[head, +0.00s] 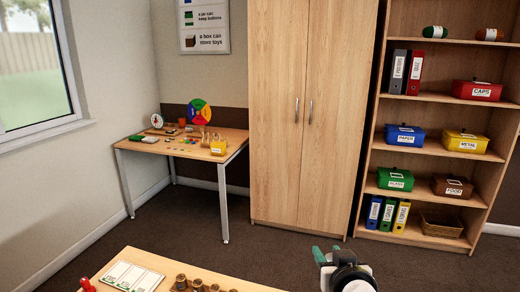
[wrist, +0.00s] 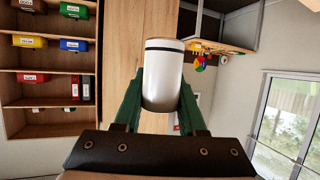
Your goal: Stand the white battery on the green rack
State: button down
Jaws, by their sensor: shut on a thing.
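The white battery (wrist: 164,82) is a white cylinder with a thin black band near one end. In the wrist view it sits between the two green fingers of my gripper (wrist: 163,97), which are shut on it. In the head view my gripper (head: 327,255) shows at the bottom, right of the near table and above the dark floor. The battery cannot be made out in the head view. I cannot make out a green rack in either view.
A near table (head: 125,258) at the bottom edge holds a white card (head: 132,276), a red piece (head: 87,285) and several brown round pieces. A far table (head: 225,151) carries small items and a coloured wheel (head: 199,111). A wardrobe (head: 303,120) and shelves (head: 432,98) stand behind.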

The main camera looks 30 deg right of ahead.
jog(key=w+a+r+n+y, duration=0.1)
jog(key=a+r+n+y, duration=0.1)
jog(key=a, duration=1)
jog(key=w+a+r+n+t+y, duration=0.1)
jog(key=w+a+r+n+y, duration=0.1)
jog(key=a, duration=1.1)
notch_tip(320, 180, up, 4)
jog(key=shift+f+n+y, duration=0.15)
jog(key=shift+n+y, duration=0.55)
jog(key=shift+y, duration=0.4)
jog(key=shift+w, duration=0.1)
